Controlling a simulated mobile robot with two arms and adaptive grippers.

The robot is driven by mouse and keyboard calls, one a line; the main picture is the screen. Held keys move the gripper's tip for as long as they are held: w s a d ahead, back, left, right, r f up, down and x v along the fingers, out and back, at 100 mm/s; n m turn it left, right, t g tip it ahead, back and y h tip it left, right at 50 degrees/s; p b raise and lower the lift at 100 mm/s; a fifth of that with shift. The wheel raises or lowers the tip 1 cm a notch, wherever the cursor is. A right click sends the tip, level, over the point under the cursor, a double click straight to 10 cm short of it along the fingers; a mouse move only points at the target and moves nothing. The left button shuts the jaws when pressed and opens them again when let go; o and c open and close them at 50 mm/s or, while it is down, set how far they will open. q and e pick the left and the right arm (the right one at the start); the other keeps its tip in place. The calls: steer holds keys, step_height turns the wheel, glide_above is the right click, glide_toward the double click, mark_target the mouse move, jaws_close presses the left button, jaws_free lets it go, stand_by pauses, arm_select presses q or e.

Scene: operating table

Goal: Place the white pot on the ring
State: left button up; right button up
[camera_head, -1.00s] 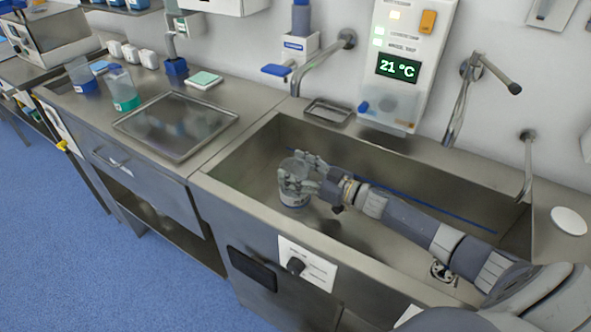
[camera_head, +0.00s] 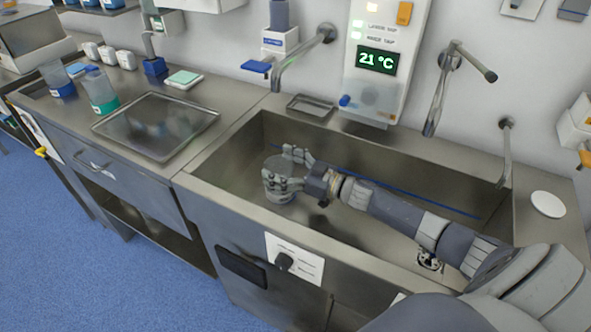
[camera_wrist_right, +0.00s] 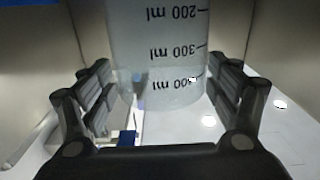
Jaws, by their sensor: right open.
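A whitish, translucent pot (camera_head: 279,194) stands in the sink near its left end. In the right wrist view, the pot (camera_wrist_right: 155,40) carries dark millilitre marks that appear upside down. My right gripper (camera_head: 279,167) reaches into the sink from the right, and its fingers are spread around the pot's upper part. In the right wrist view, the open fingers (camera_wrist_right: 163,92) stand on both sides of the pot, with visible gaps between. I cannot pick out a ring for certain. My left gripper is out of view.
The deep steel sink (camera_head: 232,166) has walls all around. A flat tray (camera_head: 155,126) and beakers with blue and green bases (camera_head: 101,90) stand on the left counter. A white disc (camera_head: 548,204) lies on the right ledge. Taps overhang the sink's back.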

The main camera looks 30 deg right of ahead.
steer(key=p+v, duration=0.4)
steer(key=v, duration=0.8)
